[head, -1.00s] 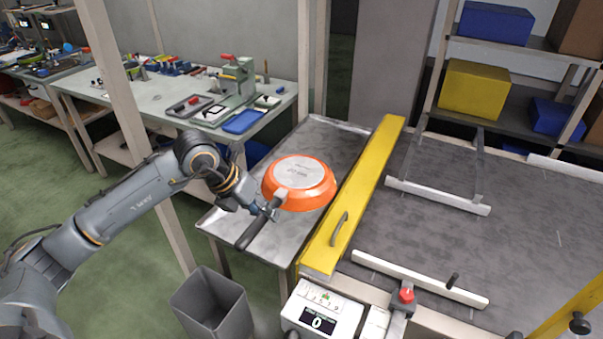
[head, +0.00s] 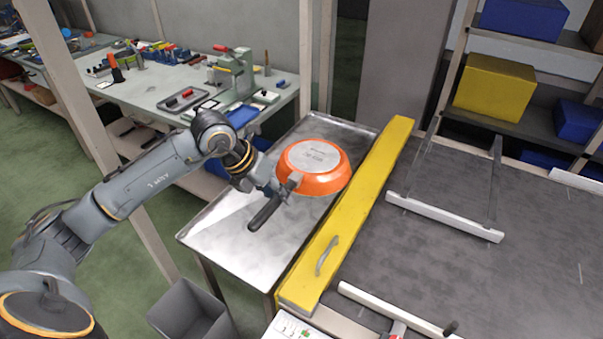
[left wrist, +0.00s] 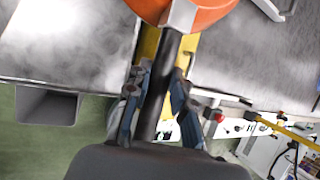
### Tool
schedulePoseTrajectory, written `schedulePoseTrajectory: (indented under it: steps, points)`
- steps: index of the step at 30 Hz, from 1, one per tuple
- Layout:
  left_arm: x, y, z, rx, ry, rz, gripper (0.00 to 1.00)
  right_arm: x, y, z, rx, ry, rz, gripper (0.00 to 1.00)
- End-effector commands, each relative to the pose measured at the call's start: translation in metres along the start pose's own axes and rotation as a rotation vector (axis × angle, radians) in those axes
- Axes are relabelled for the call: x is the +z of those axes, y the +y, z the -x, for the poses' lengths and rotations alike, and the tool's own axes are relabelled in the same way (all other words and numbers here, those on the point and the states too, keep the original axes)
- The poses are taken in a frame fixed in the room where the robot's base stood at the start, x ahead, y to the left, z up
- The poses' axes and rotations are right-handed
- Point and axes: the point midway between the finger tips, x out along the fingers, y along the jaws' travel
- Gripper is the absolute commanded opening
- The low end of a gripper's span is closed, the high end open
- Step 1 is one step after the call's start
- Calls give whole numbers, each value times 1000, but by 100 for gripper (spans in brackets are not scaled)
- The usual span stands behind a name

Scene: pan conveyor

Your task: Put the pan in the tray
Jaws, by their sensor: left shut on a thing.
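The orange pan (head: 322,184) is upside down, its grey base facing up, with a dark handle (head: 265,212) pointing to the front left. My left gripper (head: 282,190) is shut on the handle close to the pan body. In the left wrist view the fingers (left wrist: 160,78) stand on both sides of the handle (left wrist: 156,105), and the pan's orange edge (left wrist: 205,12) shows at the top. The pan is over the metal tray (head: 225,245), left of the yellow bar; whether it touches the tray I cannot tell. My right gripper is not in view.
A yellow bar (head: 365,195) with a handle runs along the tray's right side, beside the dark conveyor (head: 480,270). A grey bin (head: 190,315) stands in front of the tray. A workbench (head: 150,95) with tools is behind left. Shelves with boxes (head: 495,88) are at back right.

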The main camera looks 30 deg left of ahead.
Motion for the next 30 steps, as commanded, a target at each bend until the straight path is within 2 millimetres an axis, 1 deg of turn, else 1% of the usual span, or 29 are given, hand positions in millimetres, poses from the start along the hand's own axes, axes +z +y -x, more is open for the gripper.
schedulePoseTrajectory:
  steps: [1,6,11,15,22,26,28,30]
  points:
    - [-1,1,-4,-1,-4,-1,0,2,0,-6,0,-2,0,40]
    - [-6,5,-16,-1,-5,-1,0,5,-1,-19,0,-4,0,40]
    - [-13,10,-31,-1,-5,-2,0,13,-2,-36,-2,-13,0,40]
    - [-21,17,-50,-1,-5,-1,0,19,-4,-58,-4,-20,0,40]
    - [-33,27,-80,-1,-6,-2,0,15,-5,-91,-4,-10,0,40]
    - [-36,30,-87,-1,-6,-1,0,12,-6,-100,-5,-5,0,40]
    - [-35,34,-89,-1,-5,0,0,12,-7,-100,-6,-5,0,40]
    - [-31,42,-91,0,-4,3,0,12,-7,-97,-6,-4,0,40]
